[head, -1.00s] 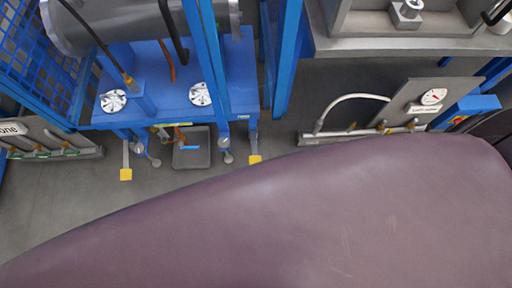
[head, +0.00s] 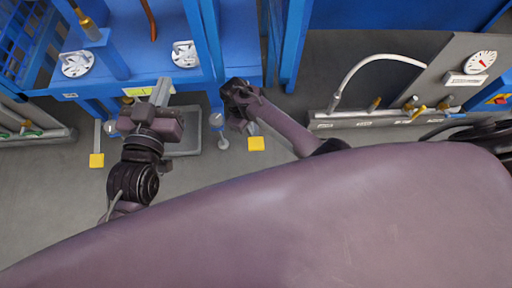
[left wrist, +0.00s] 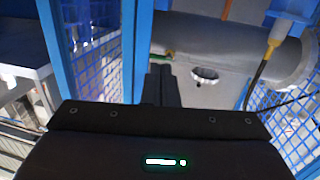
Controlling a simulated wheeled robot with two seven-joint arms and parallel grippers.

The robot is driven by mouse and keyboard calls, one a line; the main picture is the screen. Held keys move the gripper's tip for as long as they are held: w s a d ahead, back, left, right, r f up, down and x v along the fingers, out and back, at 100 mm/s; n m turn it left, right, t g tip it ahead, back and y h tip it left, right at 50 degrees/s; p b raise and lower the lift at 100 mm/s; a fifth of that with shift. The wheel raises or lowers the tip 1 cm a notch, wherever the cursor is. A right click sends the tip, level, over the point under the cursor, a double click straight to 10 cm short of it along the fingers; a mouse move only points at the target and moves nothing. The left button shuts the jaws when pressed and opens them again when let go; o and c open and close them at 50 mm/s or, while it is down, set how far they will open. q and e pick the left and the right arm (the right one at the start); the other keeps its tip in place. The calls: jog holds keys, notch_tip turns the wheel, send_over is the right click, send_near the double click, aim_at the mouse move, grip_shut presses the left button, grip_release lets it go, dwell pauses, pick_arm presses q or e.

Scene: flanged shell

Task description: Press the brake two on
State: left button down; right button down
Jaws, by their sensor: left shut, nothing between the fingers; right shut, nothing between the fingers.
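Two yellow pedals on grey levers hang low under the blue frame in the head view: a left one (head: 96,160) and a right one (head: 256,143). No readable label shows which is brake two. My left gripper (head: 160,91) is shut and empty, between the pedals and nearer the frame's front edge; its closed fingers show in the left wrist view (left wrist: 160,85). My right gripper (head: 238,100) appears as a dark, folded shape beside the right pedal, up and left of it in the picture. It is shut and empty, and I see no contact with the pedal.
The blue frame (head: 130,60) with white round flanges (head: 185,54) stands ahead. A grey box (head: 185,143) on the floor is partly hidden by my left arm. A gauge panel (head: 460,75) with a white hose (head: 375,62) stands right. Grey floor is open at lower left.

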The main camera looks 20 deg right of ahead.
pick_arm(q)
jog(key=shift+s+r, duration=0.2)
jog(key=shift+r, duration=0.55)
jog(key=shift+r, duration=0.1)
